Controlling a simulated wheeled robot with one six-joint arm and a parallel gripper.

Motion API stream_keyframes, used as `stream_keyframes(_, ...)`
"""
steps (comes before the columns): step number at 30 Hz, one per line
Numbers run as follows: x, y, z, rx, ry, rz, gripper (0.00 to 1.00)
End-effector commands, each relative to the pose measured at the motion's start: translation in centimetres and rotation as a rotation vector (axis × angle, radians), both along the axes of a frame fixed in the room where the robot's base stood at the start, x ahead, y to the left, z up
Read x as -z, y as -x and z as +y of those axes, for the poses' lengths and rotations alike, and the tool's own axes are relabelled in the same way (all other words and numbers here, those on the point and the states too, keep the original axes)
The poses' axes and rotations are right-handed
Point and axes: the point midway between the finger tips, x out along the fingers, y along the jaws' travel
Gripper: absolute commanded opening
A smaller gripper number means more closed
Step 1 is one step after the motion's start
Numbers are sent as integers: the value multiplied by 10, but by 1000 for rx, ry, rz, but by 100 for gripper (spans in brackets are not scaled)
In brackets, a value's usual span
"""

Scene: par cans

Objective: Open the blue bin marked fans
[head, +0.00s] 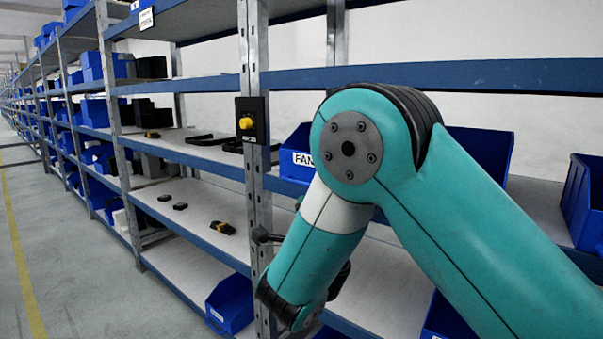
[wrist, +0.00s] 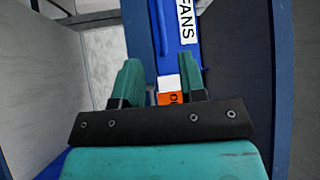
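The blue bin (head: 297,140) sits on the middle shelf in the head view, with its white label partly hidden by my arm; only "FAN" reads there. In the wrist view its blue front (wrist: 205,12) shows at the top, with the white FANS label (wrist: 187,22) turned sideways. An orange and white tag (wrist: 170,94) on the bin side shows between my fingers, partly covered. My gripper (wrist: 160,78) has its two green fingers apart, one on each side of a blue strip. I cannot tell whether they touch it. My arm hides the gripper in the head view.
A metal post (head: 255,130) with a yellow button box (head: 251,121) stands just left of the bin. Other blue bins (head: 586,195) stand on the shelves. Small dark items lie on the left shelves. The aisle floor (head: 70,270) at left is clear.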

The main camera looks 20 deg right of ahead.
Motion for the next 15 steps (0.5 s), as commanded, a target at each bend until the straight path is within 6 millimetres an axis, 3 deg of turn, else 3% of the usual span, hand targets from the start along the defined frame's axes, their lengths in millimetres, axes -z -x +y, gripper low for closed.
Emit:
stream_keyframes(1,-9,-7,-2,2,2,2,38)
stream_keyframes(14,-12,-45,-8,2,1,4,38)
stream_keyframes(15,-15,-55,-10,4,-2,0,38)
